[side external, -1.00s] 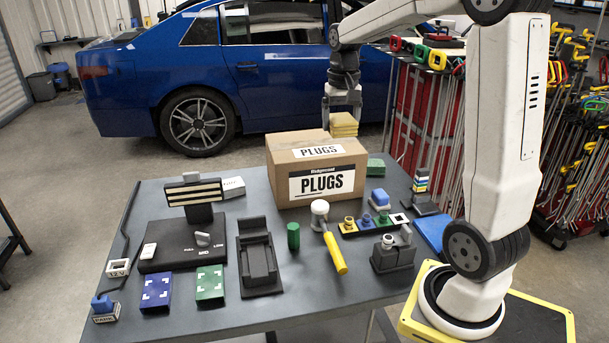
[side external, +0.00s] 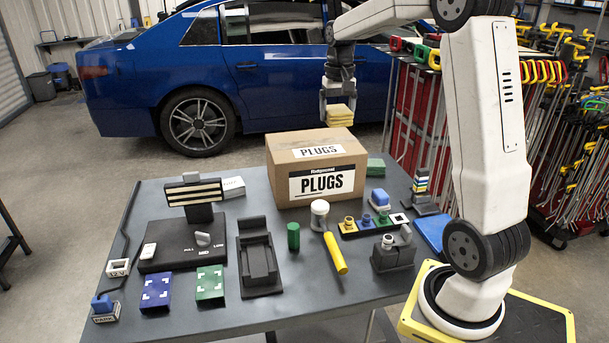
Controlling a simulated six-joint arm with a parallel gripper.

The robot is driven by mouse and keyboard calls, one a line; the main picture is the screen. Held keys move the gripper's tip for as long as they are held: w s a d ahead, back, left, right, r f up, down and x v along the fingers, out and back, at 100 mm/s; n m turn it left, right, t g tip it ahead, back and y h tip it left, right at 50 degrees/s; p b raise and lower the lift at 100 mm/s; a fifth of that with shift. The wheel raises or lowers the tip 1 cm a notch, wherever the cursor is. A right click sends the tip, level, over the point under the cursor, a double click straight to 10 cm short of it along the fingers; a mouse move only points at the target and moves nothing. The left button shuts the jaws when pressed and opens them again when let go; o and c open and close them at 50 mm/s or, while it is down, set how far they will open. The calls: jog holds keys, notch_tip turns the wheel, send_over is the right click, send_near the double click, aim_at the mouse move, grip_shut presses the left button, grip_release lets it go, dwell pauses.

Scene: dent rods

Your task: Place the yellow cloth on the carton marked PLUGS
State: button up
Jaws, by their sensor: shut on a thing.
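The yellow cloth (side external: 340,116) is a small folded stack held in my gripper (side external: 339,101). My gripper points down and is shut on the cloth. The cardboard carton marked PLUGS (side external: 279,174) stands on the dark table, with labels on its top and front. The cloth is above the back right part of the carton's top, with what looks like a gap between them. The side of the cloth behind the fingers is hidden.
The dark table (side external: 205,319) holds a board with a striped lamp (side external: 193,192), a black cradle (side external: 259,262), a yellow-handled mallet (side external: 335,253) and several blocks. A green pad (side external: 375,167) lies right of the carton. The carton's top is otherwise bare.

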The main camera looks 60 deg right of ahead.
jog(key=w+d+f, duration=0.2)
jog(key=w, duration=0.2)
send_over(317, 147)
jog(key=f, duration=0.3)
jog(key=s+f, duration=0.1)
jog(key=shift+a+f, duration=0.35)
jog(key=shift+w+d+f, duration=0.15)
jog(key=shift+w+f, duration=0.1)
jog(key=shift+w+d+f, duration=0.1)
jog(key=shift+w+f, duration=0.15)
jog(key=shift+f, duration=1.55)
jog(key=shift+f, duration=0.2)
jog(key=o, duration=0.9)
